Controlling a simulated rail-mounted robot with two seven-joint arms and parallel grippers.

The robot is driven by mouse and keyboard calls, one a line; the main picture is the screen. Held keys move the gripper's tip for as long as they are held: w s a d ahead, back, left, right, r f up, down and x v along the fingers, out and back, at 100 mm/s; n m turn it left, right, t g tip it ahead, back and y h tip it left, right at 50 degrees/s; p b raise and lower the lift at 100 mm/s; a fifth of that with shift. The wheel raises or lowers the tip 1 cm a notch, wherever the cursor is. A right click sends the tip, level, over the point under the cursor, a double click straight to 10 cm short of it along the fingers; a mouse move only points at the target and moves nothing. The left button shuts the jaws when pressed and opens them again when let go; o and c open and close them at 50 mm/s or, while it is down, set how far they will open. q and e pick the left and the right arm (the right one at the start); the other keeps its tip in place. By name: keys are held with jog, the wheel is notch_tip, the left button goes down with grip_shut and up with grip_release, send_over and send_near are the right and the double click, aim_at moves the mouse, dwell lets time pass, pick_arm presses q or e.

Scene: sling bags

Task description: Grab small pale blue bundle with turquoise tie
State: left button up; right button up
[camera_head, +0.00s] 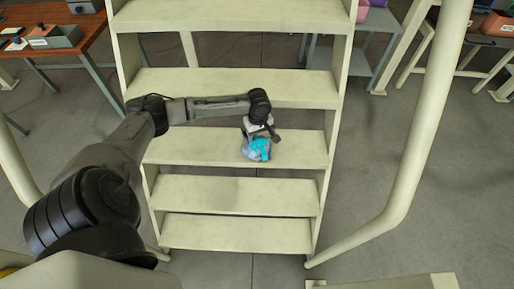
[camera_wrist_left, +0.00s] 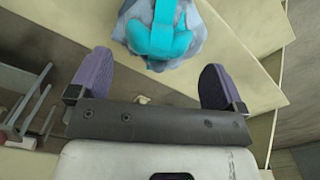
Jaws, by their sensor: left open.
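The small pale blue bundle with its turquoise tie (camera_head: 257,150) sits on a middle tread of the cream step unit, toward the tread's right part. My left gripper (camera_head: 262,137) is right over and beside it in the head view, and partly covers its top. In the left wrist view the bundle (camera_wrist_left: 160,30) lies ahead of the fingertips, with its upper part cut off by the frame edge. My left gripper (camera_wrist_left: 155,80) is open, its two purple-grey finger pads wide apart, with nothing between them. My right gripper is not in view.
The cream steps (camera_head: 215,194) rise away from me, with open gaps between treads. A pale curved handrail (camera_head: 410,150) stands on the right. A brown table (camera_head: 75,35) with trays is at the back left. Grey floor is clear right of the steps.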

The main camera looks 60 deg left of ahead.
aim_at(259, 140)
pick_arm(q)
notch_tip(259, 140, down, 4)
jog(key=shift+d+r+b, duration=0.1)
jog(key=shift+b, duration=0.5)
jog(key=c, duration=1.3)
jog(key=shift+r, duration=0.1)
jog(key=shift+c, duration=0.6)
jog(key=shift+r, duration=0.1)
